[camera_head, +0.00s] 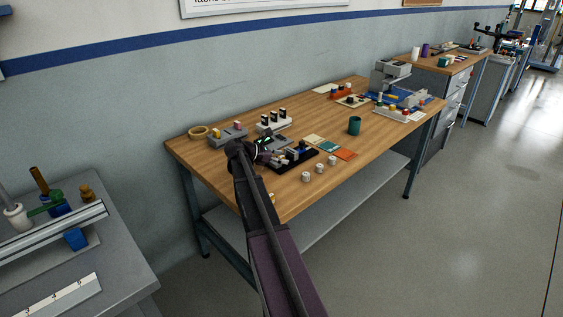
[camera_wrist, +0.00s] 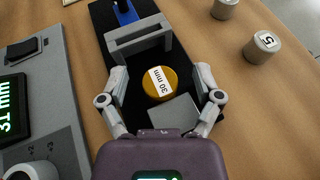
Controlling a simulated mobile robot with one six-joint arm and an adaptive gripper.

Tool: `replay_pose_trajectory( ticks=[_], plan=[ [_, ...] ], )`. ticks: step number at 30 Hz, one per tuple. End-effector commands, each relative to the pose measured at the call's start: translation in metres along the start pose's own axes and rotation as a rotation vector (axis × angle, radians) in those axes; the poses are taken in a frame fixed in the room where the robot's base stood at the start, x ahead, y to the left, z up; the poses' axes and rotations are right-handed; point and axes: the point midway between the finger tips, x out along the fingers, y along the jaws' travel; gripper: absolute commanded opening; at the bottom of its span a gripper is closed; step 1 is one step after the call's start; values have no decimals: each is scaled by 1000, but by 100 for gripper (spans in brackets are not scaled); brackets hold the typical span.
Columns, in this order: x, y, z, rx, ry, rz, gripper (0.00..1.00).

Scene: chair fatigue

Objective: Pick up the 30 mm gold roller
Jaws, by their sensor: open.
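The gold roller (camera_wrist: 160,83) stands upright on a black base, its white label reading "30 mm" on top. It sits in front of a grey bracket (camera_wrist: 137,40) and beside a grey block (camera_wrist: 175,113). My gripper (camera_wrist: 161,72) is open, seen from above, with one finger on each side of the roller. Gaps show between the fingers and the roller, which is not held. In the head view my gripper (camera_head: 264,152) is over the wooden bench by the black fixture (camera_head: 308,157); I cannot make out the roller there.
A grey device with a display (camera_wrist: 12,108) reading "31 mm" lies left of the black base. A grey cylinder marked 5 (camera_wrist: 262,46) and another (camera_wrist: 224,8) stand to the right. A blue part (camera_wrist: 124,12) is beyond the bracket. A green cup (camera_head: 354,125) stands farther along the bench.

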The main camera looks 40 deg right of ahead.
Motion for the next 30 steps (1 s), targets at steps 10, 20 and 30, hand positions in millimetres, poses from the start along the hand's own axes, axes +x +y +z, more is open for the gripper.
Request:
replay_pose_trajectory(
  ticks=[10, 20, 30],
  plan=[
    [-1, 0, 0, 0, 0, 0, 83],
    [-1, 0, 0, 0, 0, 1, 9],
    [-1, 0, 0, 0, 0, 1, 0]
  ],
)
